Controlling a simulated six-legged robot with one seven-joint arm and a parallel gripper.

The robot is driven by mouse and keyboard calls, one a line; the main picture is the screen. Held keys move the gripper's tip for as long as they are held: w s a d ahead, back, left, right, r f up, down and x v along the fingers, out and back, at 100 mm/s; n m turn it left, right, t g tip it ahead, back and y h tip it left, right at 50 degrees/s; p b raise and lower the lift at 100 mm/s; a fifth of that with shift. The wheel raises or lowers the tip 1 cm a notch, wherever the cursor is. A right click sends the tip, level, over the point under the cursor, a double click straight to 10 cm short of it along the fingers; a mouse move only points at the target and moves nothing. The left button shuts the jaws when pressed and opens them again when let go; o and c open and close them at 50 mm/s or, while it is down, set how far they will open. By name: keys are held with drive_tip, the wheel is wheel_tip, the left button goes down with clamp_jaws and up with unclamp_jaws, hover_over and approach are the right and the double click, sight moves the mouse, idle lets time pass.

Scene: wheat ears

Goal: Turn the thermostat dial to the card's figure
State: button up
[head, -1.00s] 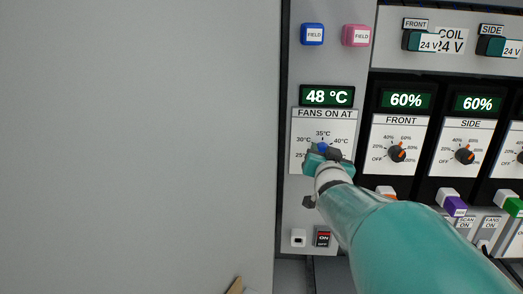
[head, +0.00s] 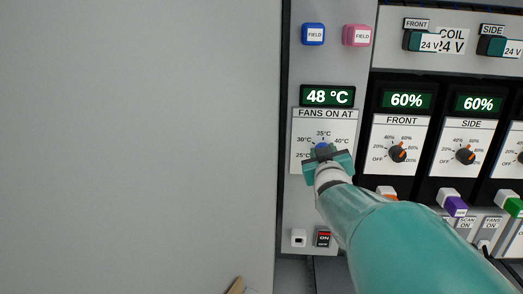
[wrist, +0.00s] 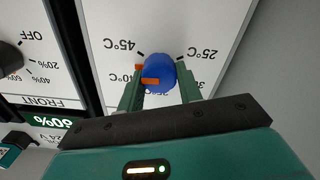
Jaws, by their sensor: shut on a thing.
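The thermostat dial (wrist: 160,77) is a blue knob with an orange pointer on the white "FANS ON AT" scale plate (wrist: 112,22). My gripper (wrist: 160,88) is shut on the dial, one green finger on each side. In the wrist view, upside down, the orange pointer lies to the left, between the 45°C mark and a partly hidden figure ending in 0°C. In the head view my gripper (head: 326,160) covers most of the dial (head: 322,147); its scale shows 25°C, 30°C, 35°C and 40°C. I cannot make out a card with a figure.
A display (head: 327,96) above the scale reads 48 °C. A FRONT dial (head: 397,154) and a SIDE dial (head: 465,155) stand to the right under 60% displays. A plain grey panel (head: 140,140) fills the left.

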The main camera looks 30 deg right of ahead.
drive_tip(key=n, duration=0.4)
drive_tip(key=shift+n, duration=0.4)
drive_tip(key=shift+a, duration=0.1)
drive_tip(key=o, duration=1)
drive_tip(key=shift+s, duration=0.1)
drive_tip(key=v, duration=1.3)
drive_tip(key=shift+s+a, duration=0.2)
drive_tip(key=shift+a, duration=0.1)
drive_tip(key=shift+f, duration=0.1)
